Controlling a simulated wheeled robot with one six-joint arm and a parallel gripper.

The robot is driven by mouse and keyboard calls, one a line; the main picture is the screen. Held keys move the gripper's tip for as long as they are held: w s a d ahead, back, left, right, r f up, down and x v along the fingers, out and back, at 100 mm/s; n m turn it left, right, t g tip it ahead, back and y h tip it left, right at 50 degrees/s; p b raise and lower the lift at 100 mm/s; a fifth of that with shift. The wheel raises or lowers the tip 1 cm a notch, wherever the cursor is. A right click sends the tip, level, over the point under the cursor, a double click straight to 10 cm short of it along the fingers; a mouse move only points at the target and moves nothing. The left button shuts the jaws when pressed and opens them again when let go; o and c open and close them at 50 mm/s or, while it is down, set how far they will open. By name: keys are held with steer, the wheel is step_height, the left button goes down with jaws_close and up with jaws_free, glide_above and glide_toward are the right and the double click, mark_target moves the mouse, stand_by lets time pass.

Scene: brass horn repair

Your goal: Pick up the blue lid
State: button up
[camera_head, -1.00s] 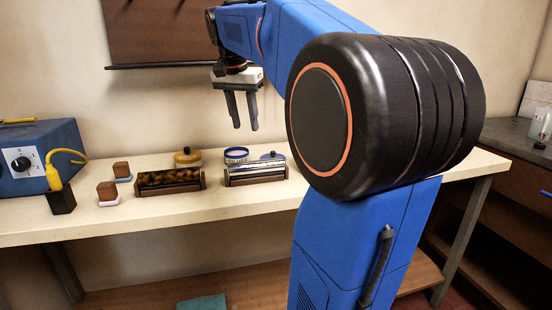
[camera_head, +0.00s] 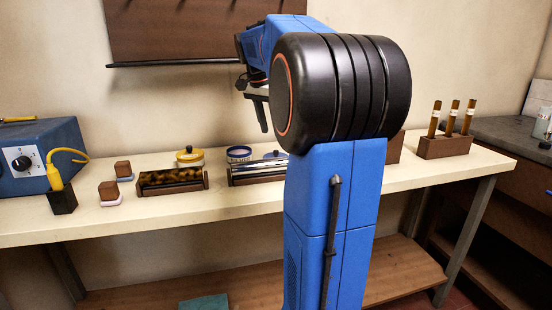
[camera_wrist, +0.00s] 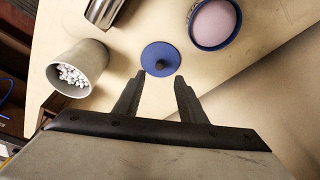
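The blue lid (camera_wrist: 153,57) is a flat round disc with a dark knob in its middle. In the wrist view it lies on the pale bench, just beyond my fingertips. My gripper (camera_wrist: 160,78) is open and empty, its two dark fingers apart on the near side of the lid. A gap in height between fingers and lid is hard to judge from the wrist view. In the head view my gripper (camera_head: 263,130) hangs above the bench, partly hidden by my arm. The lid's place there is mostly hidden behind my arm and a silvery roll.
In the wrist view, a blue-rimmed pot (camera_wrist: 234,32) stands right of the lid. A pale cup (camera_wrist: 88,58) of white pellets stands left. The silvery roll (camera_head: 258,165) lies on a holder, beside a yellow pot (camera_head: 190,161). A block with brown tubes (camera_head: 445,146) stands at right.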

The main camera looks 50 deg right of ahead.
mark_target(276, 151)
steer(key=shift+x, duration=4)
jaws_close()
